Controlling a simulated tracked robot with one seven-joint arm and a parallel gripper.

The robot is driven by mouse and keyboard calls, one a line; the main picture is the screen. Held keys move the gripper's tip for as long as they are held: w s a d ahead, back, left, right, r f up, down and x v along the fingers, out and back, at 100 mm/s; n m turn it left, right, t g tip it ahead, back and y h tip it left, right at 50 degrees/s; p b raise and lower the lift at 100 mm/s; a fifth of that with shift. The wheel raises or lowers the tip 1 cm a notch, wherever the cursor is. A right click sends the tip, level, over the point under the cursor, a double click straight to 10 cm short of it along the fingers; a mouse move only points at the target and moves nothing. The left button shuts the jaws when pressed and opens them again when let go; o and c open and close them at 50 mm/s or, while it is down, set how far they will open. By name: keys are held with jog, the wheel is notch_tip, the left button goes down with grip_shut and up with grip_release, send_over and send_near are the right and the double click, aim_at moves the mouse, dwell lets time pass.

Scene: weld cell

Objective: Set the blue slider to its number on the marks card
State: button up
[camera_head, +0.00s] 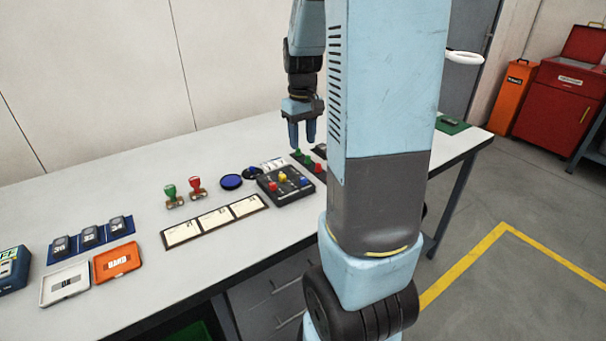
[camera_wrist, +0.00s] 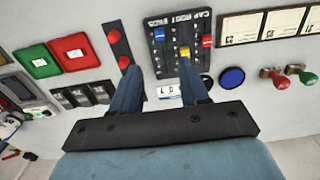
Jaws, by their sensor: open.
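The blue slider (camera_head: 303,182) is a knob on a black slider box (camera_head: 290,195) on the bench, beside a yellow slider (camera_head: 282,177) and a red slider (camera_head: 272,187). In the wrist view the blue slider (camera_wrist: 158,34) is at the box's left column, near the far end, with yellow in the middle and red at right. A small white card (camera_wrist: 168,91) lies by the box, partly between my fingers; its marks are too small to read. My gripper (camera_head: 302,146) is open and empty, above the bench behind the box. It also shows in the wrist view (camera_wrist: 160,80).
Three paper cards in a dark frame (camera_head: 215,220), two stamps (camera_head: 172,196) and a blue round pad (camera_head: 231,181) are near the box. A dark strip with red knobs (camera_wrist: 118,45) is beside it. Trays (camera_head: 117,261) lie at the left.

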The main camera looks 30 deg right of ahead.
aim_at(303, 181)
notch_tip(303, 181, down, 12)
jog(key=shift+f, duration=0.15)
dwell(0.3)
grip_shut()
dwell(0.5)
